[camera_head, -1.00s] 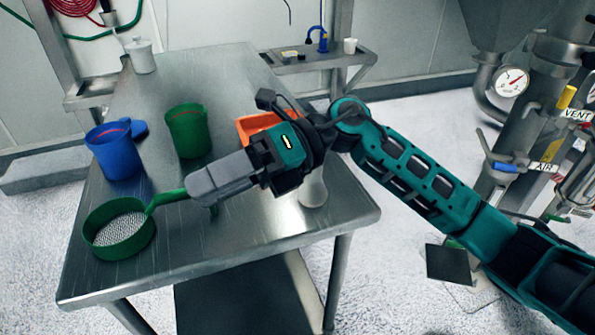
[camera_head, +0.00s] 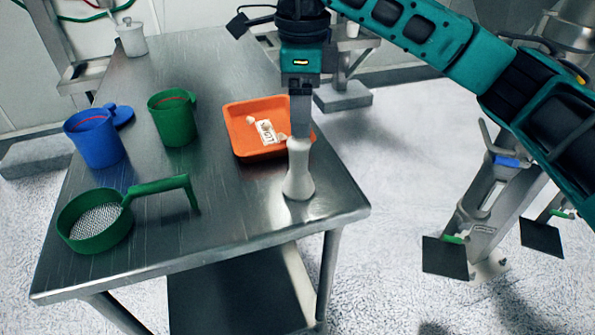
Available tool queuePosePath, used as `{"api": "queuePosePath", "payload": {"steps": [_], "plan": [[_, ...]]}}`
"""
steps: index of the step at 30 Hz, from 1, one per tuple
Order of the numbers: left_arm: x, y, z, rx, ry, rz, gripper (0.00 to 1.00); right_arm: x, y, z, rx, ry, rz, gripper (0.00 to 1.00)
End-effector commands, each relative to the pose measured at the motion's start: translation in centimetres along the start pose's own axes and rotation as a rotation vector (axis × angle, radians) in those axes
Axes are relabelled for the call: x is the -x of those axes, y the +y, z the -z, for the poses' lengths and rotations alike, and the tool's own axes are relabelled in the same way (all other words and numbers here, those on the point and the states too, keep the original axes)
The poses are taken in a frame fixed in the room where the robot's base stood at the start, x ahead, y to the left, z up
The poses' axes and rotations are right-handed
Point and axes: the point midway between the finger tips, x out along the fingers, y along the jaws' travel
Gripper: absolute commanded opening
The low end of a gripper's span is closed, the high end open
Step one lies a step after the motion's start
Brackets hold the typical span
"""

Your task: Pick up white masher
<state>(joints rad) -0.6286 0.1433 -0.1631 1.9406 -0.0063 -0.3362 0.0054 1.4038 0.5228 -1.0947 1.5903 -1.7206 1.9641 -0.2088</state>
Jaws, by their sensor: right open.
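The white masher (camera_head: 299,178) stands upright on the metal table near its front right corner, wide at the bottom and narrower at the top. My right gripper (camera_head: 300,132) points straight down over it, with its fingertips at the masher's top. The gripper is open; from this side one finger covers the other. The fingers hide the masher's upper end, and I cannot tell whether they touch it. My left gripper is not in view.
An orange tray (camera_head: 240,139) with small pieces and a label lies just left of the masher. A green sifter (camera_head: 68,228), a blue mug (camera_head: 97,142) and a green mug (camera_head: 174,122) stand farther left. A white lidded pot (camera_head: 132,40) is at the back.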

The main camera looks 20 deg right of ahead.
Motion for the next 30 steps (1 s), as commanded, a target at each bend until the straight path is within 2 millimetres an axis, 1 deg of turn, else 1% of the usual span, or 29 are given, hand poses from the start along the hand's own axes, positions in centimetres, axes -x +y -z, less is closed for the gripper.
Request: {"api": "queuePosePath", "payload": {"steps": [1, 3, 8, 11, 15, 18, 21, 27, 30], "plan": [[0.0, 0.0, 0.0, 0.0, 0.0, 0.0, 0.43, -0.9, 0.0, 0.1, 0.0, 0.002, -0.002, 0.63], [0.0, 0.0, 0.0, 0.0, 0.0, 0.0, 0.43, -1.8, 0.0, 0.0, 0.0, -0.001, -0.002, 0.63], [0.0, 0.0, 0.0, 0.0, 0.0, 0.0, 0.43, -2.8, 0.0, 0.0, 0.0, -0.001, -0.001, 0.63], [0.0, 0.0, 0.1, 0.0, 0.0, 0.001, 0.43, -4.0, 0.2, 0.0, 0.001, -0.001, -0.004, 0.63], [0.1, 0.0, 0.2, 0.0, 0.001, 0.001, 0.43, -6.2, 0.4, 0.0, 0.001, 0.0, -0.004, 0.63], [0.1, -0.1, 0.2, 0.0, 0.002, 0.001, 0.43, -7.3, 0.3, -0.1, 0.001, -0.002, -0.003, 0.63], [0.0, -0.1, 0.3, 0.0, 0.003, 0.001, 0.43, -7.8, 0.3, -0.1, 0.001, -0.002, -0.001, 0.63], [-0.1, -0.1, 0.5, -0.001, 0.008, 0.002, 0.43, -7.8, 0.3, -0.1, 0.001, -0.003, 0.0, 0.63], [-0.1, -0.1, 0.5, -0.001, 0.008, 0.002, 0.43, -7.8, 0.3, -0.1, 0.001, -0.003, -0.001, 0.54]]}}
